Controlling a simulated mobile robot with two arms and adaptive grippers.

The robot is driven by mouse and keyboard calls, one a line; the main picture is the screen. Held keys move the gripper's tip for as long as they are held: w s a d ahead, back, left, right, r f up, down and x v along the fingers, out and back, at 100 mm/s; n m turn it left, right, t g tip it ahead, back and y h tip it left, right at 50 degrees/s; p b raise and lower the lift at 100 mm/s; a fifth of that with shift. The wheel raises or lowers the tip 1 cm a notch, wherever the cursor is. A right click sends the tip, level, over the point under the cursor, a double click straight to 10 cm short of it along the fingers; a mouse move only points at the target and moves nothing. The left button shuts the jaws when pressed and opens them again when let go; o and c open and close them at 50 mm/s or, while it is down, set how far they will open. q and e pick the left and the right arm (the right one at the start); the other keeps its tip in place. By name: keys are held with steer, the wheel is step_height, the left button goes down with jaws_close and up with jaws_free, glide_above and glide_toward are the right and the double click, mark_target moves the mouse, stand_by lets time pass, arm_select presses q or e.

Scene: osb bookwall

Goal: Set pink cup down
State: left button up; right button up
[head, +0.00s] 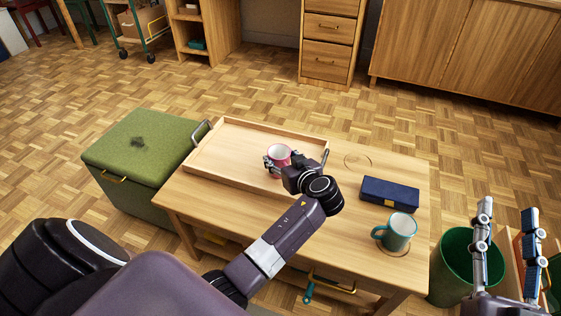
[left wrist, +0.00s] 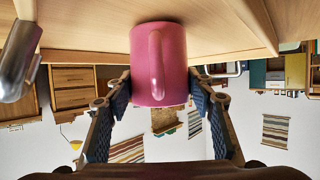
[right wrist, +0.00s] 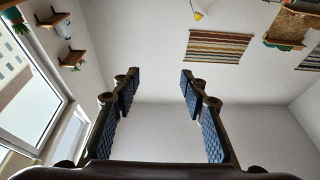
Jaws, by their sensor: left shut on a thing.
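The pink cup (head: 279,154) is over the near right part of the wooden tray (head: 235,184) on the low table. My left gripper (head: 284,163) is shut on the cup, one finger on each side. In the left wrist view, which is upside down, the cup (left wrist: 160,62) has its handle towards the camera and its base at the tray floor (left wrist: 80,28). I cannot tell whether it touches or hovers just above. My right gripper (head: 508,245) is open and empty, off the table's right side.
A dark blue case (head: 390,194) and a teal mug (head: 397,232) on a round coaster stand on the table's right. The tray's left part is bare. A green ottoman (head: 140,150) stands left of the table. A green bin (head: 455,265) stands at the right.

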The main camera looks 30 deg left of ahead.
arm_select(q)
steer(key=shift+f, duration=0.3)
steer(key=o, duration=1.3)
steer(key=shift+o, duration=0.2)
arm_select(e)
steer(key=shift+s+r+t+y, duration=0.2)
steer(key=shift+r+t+y, duration=0.1)
steer(key=shift+r, duration=0.3)
arm_select(q)
steer(key=shift+d, duration=0.1)
